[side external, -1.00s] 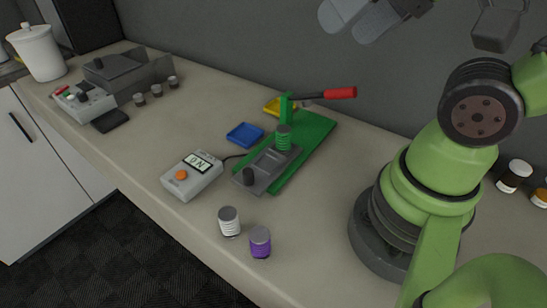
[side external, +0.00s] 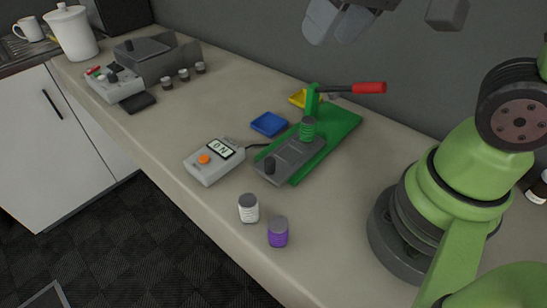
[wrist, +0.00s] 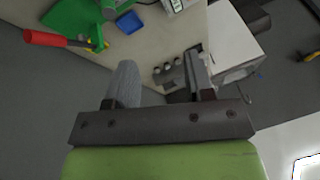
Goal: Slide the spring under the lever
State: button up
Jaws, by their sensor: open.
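A green spring (side external: 307,130) with a grey top stands upright at the far end of the grey slide (side external: 289,158), close to the green lever post. The slide has a dark knob (side external: 269,166) at its near end and lies on a green base (side external: 342,128). The lever (side external: 368,87), with a red handle, extends right from the post; it also shows in the wrist view (wrist: 45,38). A white spring (side external: 248,208) and a purple spring (side external: 278,232) stand upright on the bench. My gripper (wrist: 158,62) is open and empty, high above the bench, partly cut off in the side view.
A grey meter (side external: 214,161) with an orange button stands left of the base. Grey equipment, small jars and a white pot (side external: 72,33) stand further left. The bench front is mostly clear.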

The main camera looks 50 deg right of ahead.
jog(key=w+a+f+n+g, duration=0.1)
jog(key=w+a+f+g, duration=0.15)
jog(key=w+f, duration=0.4)
jog(key=n+g+h, duration=0.2)
send_over(270, 160)
notch_tip(270, 160, down, 9)
jog(key=shift+r, duration=0.2)
notch_tip(270, 160, down, 10)
jog(key=shift+f, duration=0.2)
